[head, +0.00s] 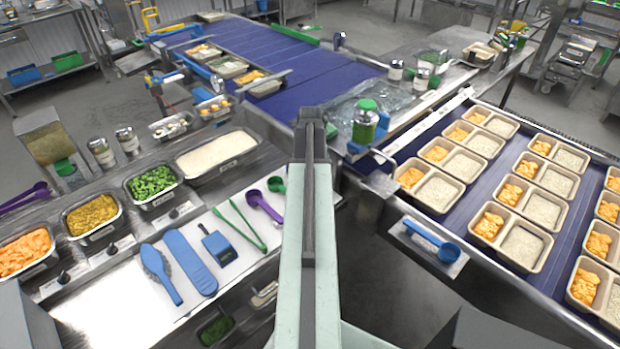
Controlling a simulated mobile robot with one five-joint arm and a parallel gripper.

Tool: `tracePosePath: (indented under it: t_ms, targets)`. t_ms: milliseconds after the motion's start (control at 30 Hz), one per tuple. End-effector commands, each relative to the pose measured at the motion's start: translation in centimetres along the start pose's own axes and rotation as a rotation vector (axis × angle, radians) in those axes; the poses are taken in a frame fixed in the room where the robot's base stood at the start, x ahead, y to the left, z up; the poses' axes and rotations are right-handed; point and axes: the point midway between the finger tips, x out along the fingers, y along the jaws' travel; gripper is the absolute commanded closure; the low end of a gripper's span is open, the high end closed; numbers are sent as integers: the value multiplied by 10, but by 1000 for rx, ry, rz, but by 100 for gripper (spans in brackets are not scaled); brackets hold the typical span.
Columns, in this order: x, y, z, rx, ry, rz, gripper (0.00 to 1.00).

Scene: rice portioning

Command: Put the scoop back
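A blue scoop (447,252) lies on a small metal holder plate (415,243) at the front of the right-hand conveyor, its handle pointing up-left. A purple scoop (260,203) and a small green scoop (276,184) lie at the far right of the white tool mat (200,222). My pale green arm stands upright in the middle of the head view and hides part of the scene behind it. My gripper's fingers cannot be made out.
Pans of white rice (217,155), green vegetables (152,184), yellow food (92,217) and orange food (25,250) line the left counter. A blue brush (160,274), spatula (190,262) and green tongs (240,228) lie on the mat. Several trays (520,247) cover the right conveyor.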

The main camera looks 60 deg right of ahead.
Motion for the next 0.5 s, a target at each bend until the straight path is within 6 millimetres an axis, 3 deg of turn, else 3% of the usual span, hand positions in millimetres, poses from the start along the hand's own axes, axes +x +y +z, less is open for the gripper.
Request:
tracePosePath:
  t_ms: [333, 367, 400, 433, 500]
  targets:
    - [8, 0, 0, 0, 0, 0, 100]
    - [8, 0, 0, 1, 0, 0, 78]
    - [7, 0, 0, 1, 0, 0, 67]
    - [7, 0, 0, 1, 0, 0, 59]
    - [7, 0, 0, 1, 0, 0, 55]
